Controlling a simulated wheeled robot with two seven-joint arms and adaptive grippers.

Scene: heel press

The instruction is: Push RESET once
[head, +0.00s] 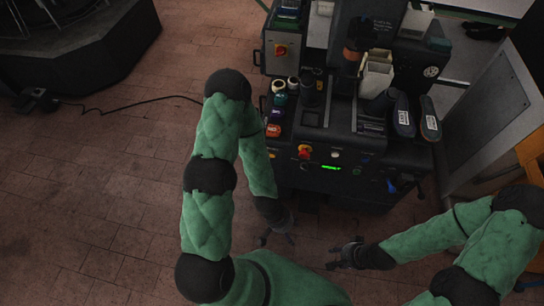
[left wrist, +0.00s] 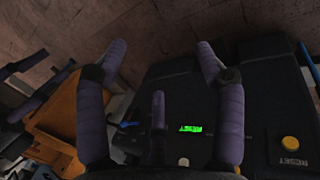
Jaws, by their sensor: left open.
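The black heel press (head: 330,135) stands ahead of me with a sloped front control panel. On the panel are a red knob (head: 305,151), a yellow button (head: 275,155), a pale button (head: 335,155) and a lit green display (head: 331,168). My left gripper (head: 278,237) is open and empty, in front of the press, apart from the panel. My right gripper (head: 334,258) is open and empty, lower right.
Shoes (head: 403,118) and bottles (head: 278,100) stand on the press. A blue lever (head: 392,187) is at its right front. A grey cabinet (head: 485,120) stands to the right. Brick floor (head: 110,190) is clear at left, apart from a black cable.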

